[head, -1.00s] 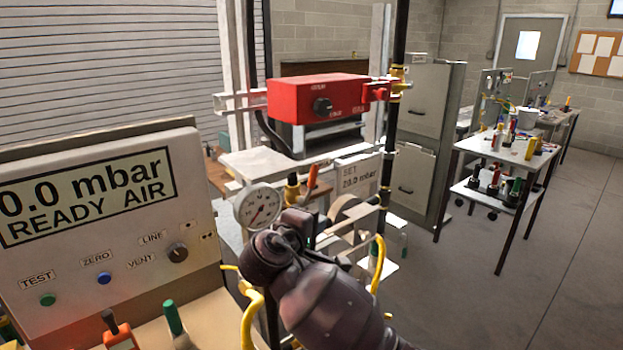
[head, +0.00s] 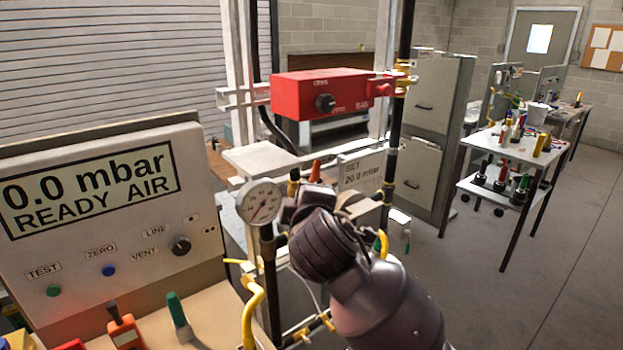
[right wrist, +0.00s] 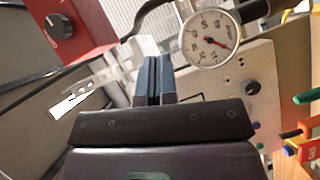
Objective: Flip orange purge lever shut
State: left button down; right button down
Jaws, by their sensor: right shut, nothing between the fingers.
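A small upright orange lever (head: 316,171) shows in the head view, just right of the pressure gauge (head: 260,202) and behind my right gripper. Its base is hidden, and I cannot make it out in the right wrist view. My right gripper (head: 300,206) is in front of and below the lever, partly hidden by its own wrist. In the right wrist view its two blue-grey fingers (right wrist: 153,64) are together and empty, left of the gauge (right wrist: 210,38). I cannot tell whether it touches the lever. My left gripper is not in view.
A red box (head: 318,95) hangs on the frame above. The black vertical pipe (head: 388,175) stands right of the lever. The test panel (head: 110,220) is at left, with an orange valve (head: 124,331) below it. A yellow hose (head: 252,315) rises near the gauge.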

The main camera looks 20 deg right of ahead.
jog(key=p, duration=0.1)
send_near(311, 178)
jog(key=w+a+r, duration=0.1)
jog(key=w+a, duration=0.1)
jog(key=w, duration=0.2)
pick_arm(q)
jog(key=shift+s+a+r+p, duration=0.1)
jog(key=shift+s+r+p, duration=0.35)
jog(key=shift+p, duration=0.15)
pick_arm(e)
jog(key=shift+w+d+f, duration=0.25)
jog(key=shift+w+d, duration=0.45)
jog(key=shift+w, duration=0.05)
jog(key=shift+w+d+f, duration=0.3)
jog(key=shift+w+d, duration=0.4)
jog(key=shift+w, duration=0.1)
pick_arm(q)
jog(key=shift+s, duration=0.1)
pick_arm(e)
jog(key=shift+w, duration=0.1)
